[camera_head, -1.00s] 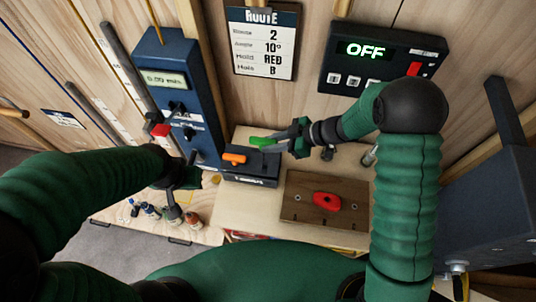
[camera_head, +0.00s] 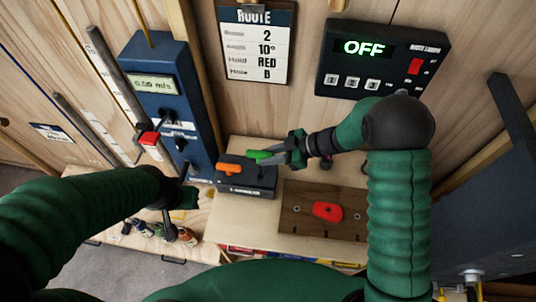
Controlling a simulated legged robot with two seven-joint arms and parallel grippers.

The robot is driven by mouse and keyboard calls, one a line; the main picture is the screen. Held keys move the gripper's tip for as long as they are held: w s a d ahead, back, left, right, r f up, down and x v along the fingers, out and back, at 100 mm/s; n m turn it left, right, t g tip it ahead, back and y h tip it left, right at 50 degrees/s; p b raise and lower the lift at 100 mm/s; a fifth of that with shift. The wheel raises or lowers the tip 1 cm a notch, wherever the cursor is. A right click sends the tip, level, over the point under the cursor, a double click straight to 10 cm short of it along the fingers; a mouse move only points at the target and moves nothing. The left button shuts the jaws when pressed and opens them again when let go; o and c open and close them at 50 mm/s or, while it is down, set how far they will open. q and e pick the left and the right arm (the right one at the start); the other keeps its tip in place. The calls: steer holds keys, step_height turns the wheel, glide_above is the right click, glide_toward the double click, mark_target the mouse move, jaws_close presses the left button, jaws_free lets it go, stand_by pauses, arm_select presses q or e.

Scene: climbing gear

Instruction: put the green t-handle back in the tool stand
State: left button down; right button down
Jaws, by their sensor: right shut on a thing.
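The green t-handle (camera_head: 260,155) is between the fingers of my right gripper (camera_head: 279,154), which is shut on it. The gripper holds it at the right rear part of the dark tool stand (camera_head: 247,185). I cannot tell whether its shaft is in a hole, as the lower part is hidden. An orange t-handle (camera_head: 230,168) sits in the left part of the stand. My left gripper (camera_head: 184,190) is left of the stand, in front of the blue panel; its fingers are too dark and small to read.
A brown board with a red hold (camera_head: 327,211) lies right of the stand on the wooden bench (camera_head: 262,234). A blue control box (camera_head: 168,95) stands behind left. A black box reading OFF (camera_head: 383,58) and a route board (camera_head: 257,44) hang behind.

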steer(key=b, duration=0.8)
glide_above(269, 177)
step_height(269, 177, down, 8)
steer(key=shift+a+f, duration=0.1)
steer(key=shift+a, duration=0.05)
steer(key=shift+f+b, duration=0.4)
steer(key=shift+f, duration=0.65)
steer(key=c, duration=1.2)
jaws_free()
steer(key=shift+o, duration=0.2)
